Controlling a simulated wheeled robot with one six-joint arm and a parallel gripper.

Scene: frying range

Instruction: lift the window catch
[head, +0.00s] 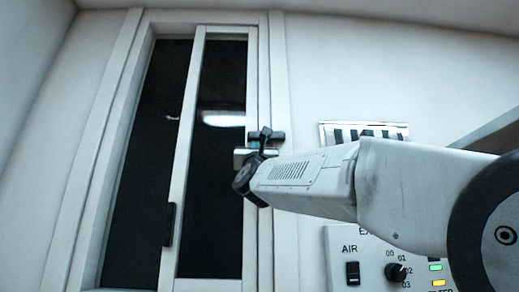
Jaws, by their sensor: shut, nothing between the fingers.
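The window (217,100) is a tall white-framed slider with dark panes, at the left of the head view. The window catch (280,137) sits on the right side of the frame. It shows as a small dark piece with a grey part, and much of it is hidden behind my gripper. My gripper (262,140) is shut and empty, right at the catch. I cannot tell whether the fingers touch it. A dark pull handle (169,224) is on the sliding sash's left stile.
A control panel (340,250) with an AIR switch (353,273), a rotary knob (395,272) and lit buttons is on the wall below my arm. A black-and-white striped plate (350,131) is above my arm. The wall left of the window is bare.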

